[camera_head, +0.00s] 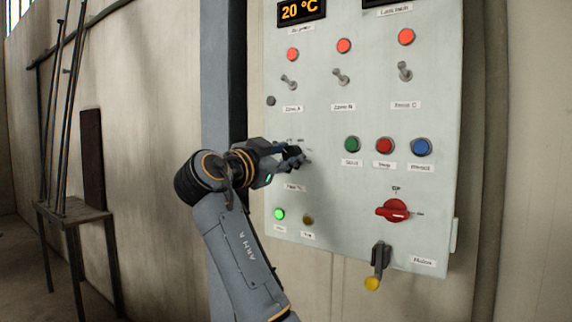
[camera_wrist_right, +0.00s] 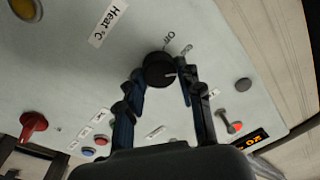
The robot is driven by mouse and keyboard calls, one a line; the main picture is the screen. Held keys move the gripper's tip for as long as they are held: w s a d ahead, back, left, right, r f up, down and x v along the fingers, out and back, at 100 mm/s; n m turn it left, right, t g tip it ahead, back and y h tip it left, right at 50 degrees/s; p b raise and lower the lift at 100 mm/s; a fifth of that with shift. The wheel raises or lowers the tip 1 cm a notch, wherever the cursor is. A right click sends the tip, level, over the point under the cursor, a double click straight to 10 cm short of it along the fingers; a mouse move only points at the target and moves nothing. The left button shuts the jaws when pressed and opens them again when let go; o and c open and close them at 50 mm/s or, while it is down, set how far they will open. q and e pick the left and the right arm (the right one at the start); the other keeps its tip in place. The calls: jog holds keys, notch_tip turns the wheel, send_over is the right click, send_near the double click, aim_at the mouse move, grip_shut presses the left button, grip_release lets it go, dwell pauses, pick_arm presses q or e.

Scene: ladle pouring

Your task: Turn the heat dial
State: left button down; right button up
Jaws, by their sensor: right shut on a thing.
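The black round heat dial (camera_wrist_right: 157,70) sits on the panel beside the "Heat °C" label (camera_wrist_right: 108,22). In the wrist view, my right gripper (camera_wrist_right: 162,78) has its two fingers on either side of the dial, shut on it. In the head view, my right gripper (camera_head: 294,157) reaches the panel from the left and hides most of the dial. A display (camera_head: 301,11) at the top of the control panel (camera_head: 330,200) reads 20 °C. My left gripper is in neither view.
Near the dial are a lit green lamp (camera_head: 279,214) and a dull yellow lamp (camera_head: 308,220). Green (camera_head: 352,145), red (camera_head: 385,146) and blue (camera_head: 421,147) buttons are to the right. A red rotary switch (camera_head: 393,211) and a yellow-tipped lever (camera_head: 377,266) sit lower right.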

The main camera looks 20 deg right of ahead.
jog(key=m, duration=0.4)
jog(key=shift+f+h+b, duration=0.15)
jog(key=shift+h+b, duration=0.15)
jog(key=m, duration=0.4)
jog(key=shift+g, duration=0.3)
jog(key=m, duration=0.3)
jog(key=shift+m+g, duration=0.3)
jog(key=shift+m, duration=0.1)
jog(key=shift+m+p, duration=0.35)
jog(key=shift+m, duration=1.35)
jog(key=shift+m+g, duration=0.3)
jog(key=o, duration=1.2)
jog(key=shift+a, duration=0.1)
